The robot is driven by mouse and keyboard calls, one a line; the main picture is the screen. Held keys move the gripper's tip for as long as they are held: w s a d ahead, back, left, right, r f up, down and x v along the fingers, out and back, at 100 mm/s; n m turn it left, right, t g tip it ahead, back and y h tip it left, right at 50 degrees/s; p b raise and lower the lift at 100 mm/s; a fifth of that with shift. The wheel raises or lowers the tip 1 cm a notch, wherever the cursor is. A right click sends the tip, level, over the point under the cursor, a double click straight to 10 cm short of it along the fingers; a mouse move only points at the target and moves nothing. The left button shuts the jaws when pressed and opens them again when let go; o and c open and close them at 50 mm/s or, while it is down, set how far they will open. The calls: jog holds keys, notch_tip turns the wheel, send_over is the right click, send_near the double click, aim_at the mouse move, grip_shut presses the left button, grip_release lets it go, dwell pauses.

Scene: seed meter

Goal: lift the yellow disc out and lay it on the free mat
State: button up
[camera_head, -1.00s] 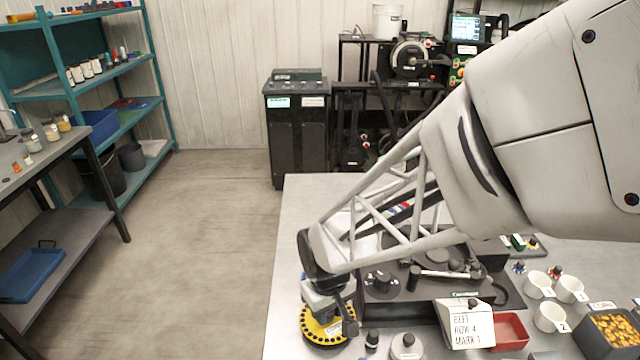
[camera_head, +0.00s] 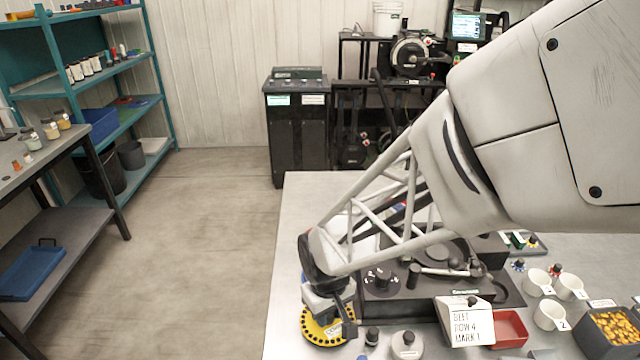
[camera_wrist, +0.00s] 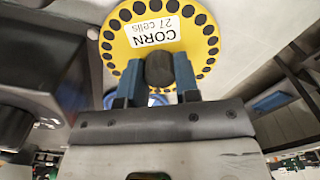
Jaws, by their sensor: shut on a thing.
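The yellow disc (camera_head: 318,334) with a ring of dark holes is at the front left edge of the table. In the wrist view the disc (camera_wrist: 118,45) carries a white label reading "CORN 27 cells". My gripper (camera_wrist: 160,70) is shut on the black knob at its middle; the gripper (camera_head: 329,300) also shows over the disc in the head view. The disc looks flat; I cannot tell whether it touches the table. A blue round thing (camera_wrist: 150,100) shows partly behind the fingers. I cannot make out a free mat; my arm hides part of the table.
Right of the disc stand a dark machine base (camera_head: 440,302), a grey knobbed weight (camera_head: 406,344) and a card holder (camera_head: 470,327) reading "BEET ROW 4 MARK 1". A red tray (camera_head: 510,329), white cups (camera_head: 549,316) and a seed bin (camera_head: 592,341) stand farther right.

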jog(key=shift+f, duration=0.5)
dwell(0.4)
jog(key=o, duration=1.3)
jog(key=shift+r, duration=0.1)
jog(key=shift+r, duration=2.9)
jog(key=s+d+r+m+t, duration=0.1)
jog(key=s+d+r+m, duration=0.1)
jog(key=d+r, duration=0.3)
jog(key=s+d+r+m, duration=0.2)
jog(key=s+d+r, duration=0.3)
jog(key=r, duration=0.1)
jog(key=s+d+r+m+t, duration=0.1)
jog(key=s+d+r+m, duration=0.1)
jog(key=d+r, duration=0.3)
jog(key=shift+s+d+r+t, duration=0.15)
jog(key=shift+s+d+t, duration=0.25)
jog(key=shift+s, duration=0.35)
